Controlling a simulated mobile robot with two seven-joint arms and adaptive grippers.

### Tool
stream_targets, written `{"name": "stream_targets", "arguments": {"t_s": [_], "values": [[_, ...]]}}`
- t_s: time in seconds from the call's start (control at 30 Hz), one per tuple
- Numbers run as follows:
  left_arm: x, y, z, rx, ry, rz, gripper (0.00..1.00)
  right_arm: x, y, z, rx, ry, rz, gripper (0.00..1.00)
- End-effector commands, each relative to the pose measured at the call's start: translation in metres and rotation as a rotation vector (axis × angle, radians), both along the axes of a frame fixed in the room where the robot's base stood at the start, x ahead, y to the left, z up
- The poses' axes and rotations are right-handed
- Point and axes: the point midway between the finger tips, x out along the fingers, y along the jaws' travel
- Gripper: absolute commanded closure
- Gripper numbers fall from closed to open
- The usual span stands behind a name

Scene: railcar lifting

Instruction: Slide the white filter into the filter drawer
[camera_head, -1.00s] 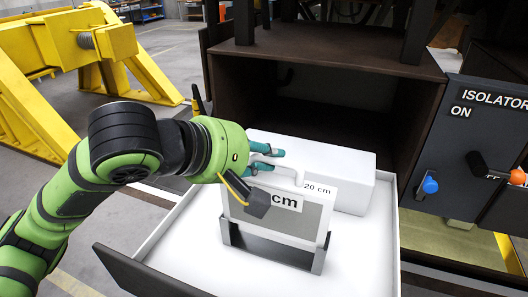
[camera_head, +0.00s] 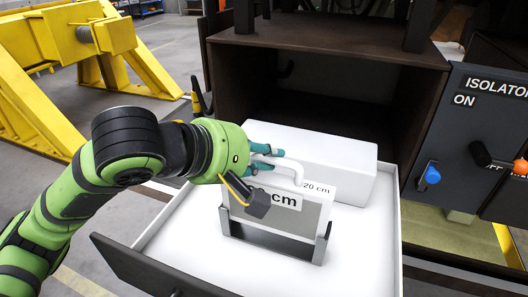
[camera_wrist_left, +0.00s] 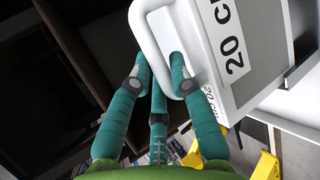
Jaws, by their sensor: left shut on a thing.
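The white filter (camera_head: 318,205) has a grey mesh face, a "20 cm" label and a white handle. It stands upright inside the open filter drawer (camera_head: 362,245), its lower part between the posts of a dark metal holder (camera_head: 275,243). My left gripper (camera_head: 270,160) is shut on the filter's handle, above the filter's left part. The wrist view shows the teal fingers (camera_wrist_left: 160,75) around the white handle (camera_wrist_left: 146,12), beside the labelled face. My right gripper is not in view.
A white block (camera_head: 325,160) sits in the drawer behind the filter. The dark cabinet (camera_head: 330,60) rises behind, and an isolator panel (camera_head: 480,140) with switch knobs stands at the right. Yellow stands (camera_head: 120,50) are at the left. The drawer's front right is clear.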

Motion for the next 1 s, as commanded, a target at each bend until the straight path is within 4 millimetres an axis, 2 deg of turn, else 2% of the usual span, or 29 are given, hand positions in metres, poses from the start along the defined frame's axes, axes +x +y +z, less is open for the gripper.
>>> {"name": "stream_targets", "arguments": {"t_s": [1.0], "values": [[0.0,0.0,-0.026,-0.003,-0.002,0.0,1.0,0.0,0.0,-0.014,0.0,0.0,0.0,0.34]]}}
